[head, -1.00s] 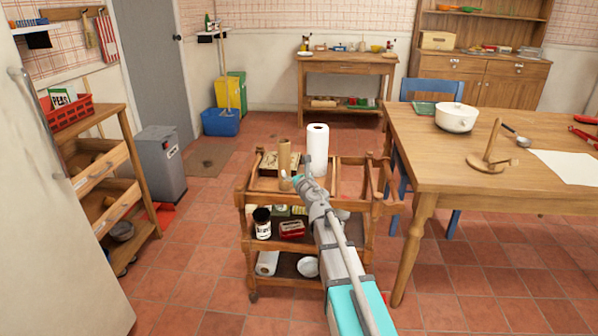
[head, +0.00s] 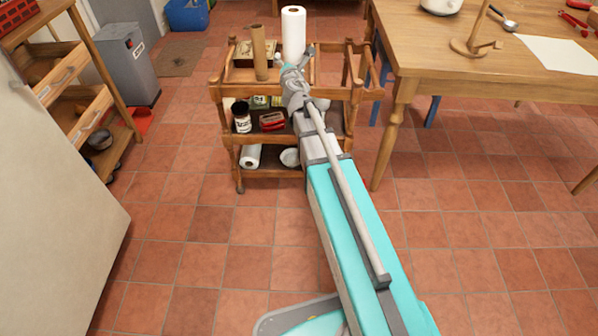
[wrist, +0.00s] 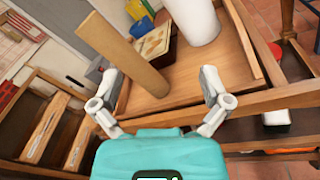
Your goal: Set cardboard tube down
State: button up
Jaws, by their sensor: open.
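The cardboard tube (head: 260,52) stands upright on the top tray of the wooden cart (head: 285,91), left of a white paper roll. In the wrist view the brown tube (wrist: 122,52) appears tilted, its lower end on the tray's wooden surface. My gripper (wrist: 160,92) is open, its two fingers spread wide at the tray's near edge. Nothing is held between the fingers. In the head view my gripper (head: 294,62) is at the cart's top, right of the tube.
The white paper roll (head: 293,34) stands close behind the gripper, with a dark box (wrist: 157,44) beside it on the tray. Jars and a red tin (head: 272,121) fill the shelf below. A wooden table (head: 480,60) stands right of the cart. Open floor lies in front.

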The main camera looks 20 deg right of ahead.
jog(key=s+d+f+m+g+h, duration=0.35)
jog(key=s+f+m+g, duration=0.6)
jog(key=s+m, duration=0.55)
jog(key=s+a+f+m+g+y, duration=0.3)
jog(key=s+m, duration=0.3)
jog(key=s, duration=0.2)
jog(key=s+a+f+m+g+y, duration=0.3)
jog(key=s+a+f+m+g, duration=0.2)
jog(key=s, duration=0.3)
jog(key=shift+a+f+m, duration=0.25)
jog(key=shift+a+m, duration=0.2)
jog(key=shift+m, duration=0.35)
